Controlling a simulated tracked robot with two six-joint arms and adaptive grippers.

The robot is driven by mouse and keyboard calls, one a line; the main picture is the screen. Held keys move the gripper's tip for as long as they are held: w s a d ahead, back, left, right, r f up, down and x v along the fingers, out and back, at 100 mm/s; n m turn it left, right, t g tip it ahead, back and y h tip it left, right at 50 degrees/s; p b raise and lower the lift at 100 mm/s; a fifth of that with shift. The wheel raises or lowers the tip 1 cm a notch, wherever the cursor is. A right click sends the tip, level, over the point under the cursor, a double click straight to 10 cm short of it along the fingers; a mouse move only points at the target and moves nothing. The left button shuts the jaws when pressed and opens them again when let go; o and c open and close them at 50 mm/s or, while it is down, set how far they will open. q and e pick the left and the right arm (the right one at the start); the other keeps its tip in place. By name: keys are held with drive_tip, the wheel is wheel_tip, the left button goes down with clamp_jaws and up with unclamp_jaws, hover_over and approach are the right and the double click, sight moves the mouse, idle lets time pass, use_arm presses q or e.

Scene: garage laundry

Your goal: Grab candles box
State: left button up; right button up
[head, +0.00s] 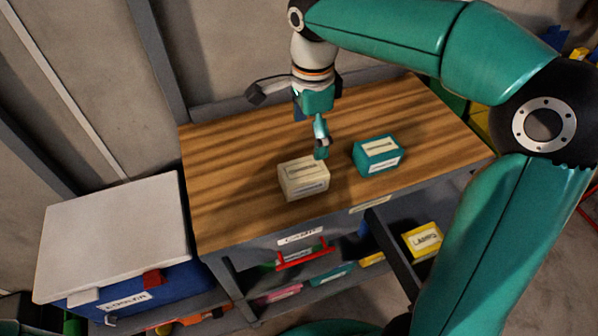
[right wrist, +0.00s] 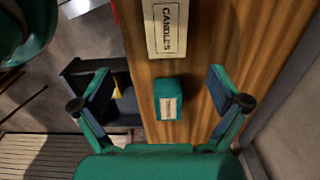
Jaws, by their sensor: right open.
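The candles box (head: 303,178) is a cream box with a label on the wooden tabletop, near its front edge. In the right wrist view the candles box (right wrist: 165,28) shows its CANDLES label at the top, beyond the fingertips. My right gripper (head: 321,150) hangs above the tabletop at the box's back right side in the head view. In the right wrist view its two fingers (right wrist: 160,76) are spread wide with nothing held between them. My left gripper is not in view.
A teal box (head: 378,154) stands right of the candles box; the wrist view shows it too (right wrist: 168,100). A blue cooler with a white lid (head: 115,225) stands left of the workbench (head: 235,155). Below are shelves with a yellow LAMPS box (head: 423,240). The tabletop's left part is clear.

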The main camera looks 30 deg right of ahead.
sight(305, 171)
drive_tip(key=f, duration=0.9)
drive_tip(key=shift+w+a+f, duration=0.3)
drive_tip(key=shift+f, duration=0.05)
drive_tip(key=shift+w+d+f+p, duration=0.15)
drive_tip(key=shift+f, duration=1.15)
drive_tip(key=shift+w+d+f+p, duration=0.1)
drive_tip(key=shift+f+p, duration=0.05)
drive_tip(key=shift+f, duration=1.15)
drive_tip(key=c, duration=1.3)
drive_tip(key=shift+r, duration=0.1)
